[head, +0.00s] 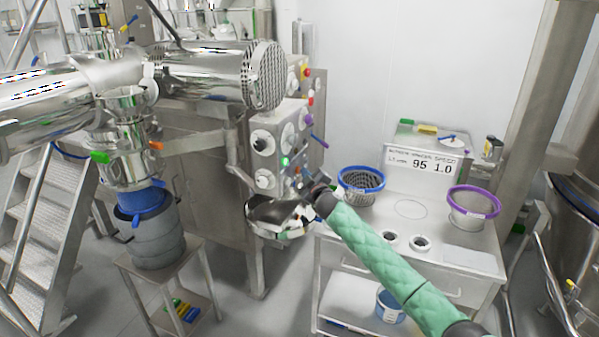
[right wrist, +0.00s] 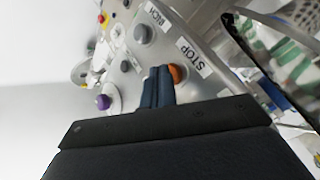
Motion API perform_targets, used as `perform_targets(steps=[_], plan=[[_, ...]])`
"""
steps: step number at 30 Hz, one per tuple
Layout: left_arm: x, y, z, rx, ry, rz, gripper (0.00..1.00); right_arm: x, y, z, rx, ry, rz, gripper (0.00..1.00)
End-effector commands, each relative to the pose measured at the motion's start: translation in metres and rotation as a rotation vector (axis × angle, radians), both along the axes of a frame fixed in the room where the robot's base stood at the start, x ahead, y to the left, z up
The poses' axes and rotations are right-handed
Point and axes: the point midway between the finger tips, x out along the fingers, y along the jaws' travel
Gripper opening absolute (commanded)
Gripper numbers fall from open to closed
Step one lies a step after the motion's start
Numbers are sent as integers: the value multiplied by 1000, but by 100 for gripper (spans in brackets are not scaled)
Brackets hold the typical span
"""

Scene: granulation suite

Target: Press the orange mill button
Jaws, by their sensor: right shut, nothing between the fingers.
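The orange button (right wrist: 176,73) shows in the right wrist view on the grey control panel (right wrist: 205,85), beside a label reading STOP. My right gripper (right wrist: 158,72) is shut and empty, and its dark fingertips are just left of the orange button in that view, partly covering its edge. I cannot tell whether they touch it. In the head view my right gripper (head: 300,183) is in front of the lower part of the panel (head: 288,112), and the orange button cannot be made out there. My left gripper is not in view.
A grey knob (right wrist: 144,33) and a purple button (right wrist: 103,102) are close by on the panel. A metal pan (head: 280,228) is just below the gripper.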

Motion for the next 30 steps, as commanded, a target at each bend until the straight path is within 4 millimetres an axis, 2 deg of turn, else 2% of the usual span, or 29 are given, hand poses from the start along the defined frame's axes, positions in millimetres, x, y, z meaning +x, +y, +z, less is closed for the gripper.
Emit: perform_targets(steps=[11,30], plan=[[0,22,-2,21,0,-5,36,2,4,0,1,0,0,0],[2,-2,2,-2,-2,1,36,0,0,1,1,0,1,0]])
